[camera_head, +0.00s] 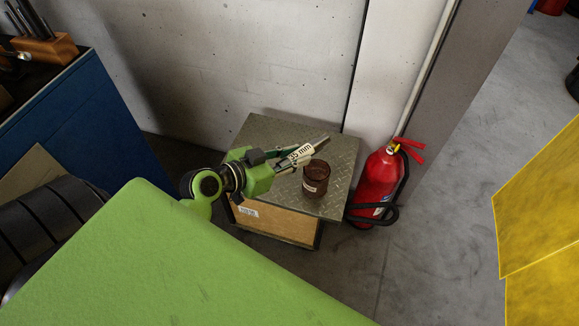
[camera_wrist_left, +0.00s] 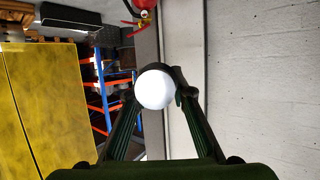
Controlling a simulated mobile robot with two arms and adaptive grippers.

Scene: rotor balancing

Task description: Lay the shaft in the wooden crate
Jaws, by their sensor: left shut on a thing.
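My left gripper (camera_head: 297,156) is shut on the shaft (camera_head: 319,141), a slim grey metal piece with a white "35 mm" label. It holds the shaft above a checker-plate top; I cannot tell the exact height. In the left wrist view the shaft (camera_wrist_left: 154,89) shows end-on as a bright round face between the fingertips. A wooden-sided box (camera_head: 280,222) with a white label stands under the checker plate. No open wooden crate shows, and I cannot tell if this box is the crate. My right gripper is not in view.
A dark brown jar (camera_head: 316,178) stands on the checker plate (camera_head: 343,158), close to the gripper. A red fire extinguisher (camera_head: 376,182) stands to the right of it. A blue cabinet (camera_head: 95,110) is at the left. Yellow panels (camera_head: 540,210) are at the right. Grey floor between is clear.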

